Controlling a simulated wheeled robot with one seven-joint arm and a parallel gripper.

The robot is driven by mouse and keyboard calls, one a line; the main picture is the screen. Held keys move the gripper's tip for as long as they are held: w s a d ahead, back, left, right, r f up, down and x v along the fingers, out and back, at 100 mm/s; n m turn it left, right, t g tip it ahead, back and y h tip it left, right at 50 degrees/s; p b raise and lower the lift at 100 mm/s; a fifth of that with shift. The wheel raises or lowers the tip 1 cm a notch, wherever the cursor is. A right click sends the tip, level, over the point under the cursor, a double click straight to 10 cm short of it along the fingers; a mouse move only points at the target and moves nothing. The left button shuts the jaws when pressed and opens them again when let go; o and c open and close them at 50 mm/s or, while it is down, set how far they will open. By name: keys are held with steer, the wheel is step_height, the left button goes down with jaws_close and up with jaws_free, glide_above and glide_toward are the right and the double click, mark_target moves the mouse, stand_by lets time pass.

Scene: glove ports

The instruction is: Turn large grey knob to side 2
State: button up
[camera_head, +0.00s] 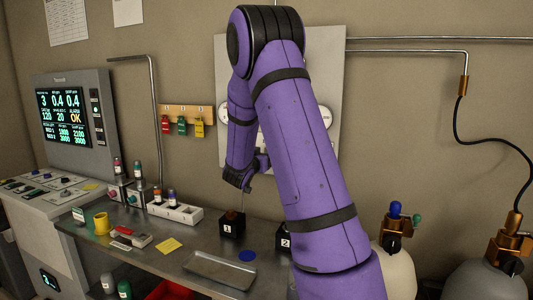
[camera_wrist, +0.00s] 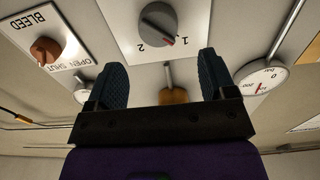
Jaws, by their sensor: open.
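The large grey knob (camera_wrist: 158,24) sits on a white plate at the top of the wrist view, which shows its labels upside down. Numbers 1 and 2 are printed beside it, and its red mark points toward the 1. My gripper (camera_wrist: 160,70) is open and empty. Its two dark ribbed fingers are spread, with the knob beyond the gap between their tips and apart from them. In the head view, my purple arm covers most of the wall panel (camera_head: 330,60), and the knob cannot be made out there.
A brown BLEED knob (camera_wrist: 46,51) is left in the wrist view, and a round gauge (camera_wrist: 264,78) is right. In the head view, black boxes marked 1 (camera_head: 231,228) and 2 (camera_head: 284,241) stand on the steel bench, near a tray (camera_head: 221,271).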

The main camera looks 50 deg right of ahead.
steer(key=x, duration=0.6)
steer(key=shift+w+d, duration=0.1)
steer(key=shift+d, duration=0.25)
steer(key=shift+c, duration=0.3)
steer(key=c, duration=0.8)
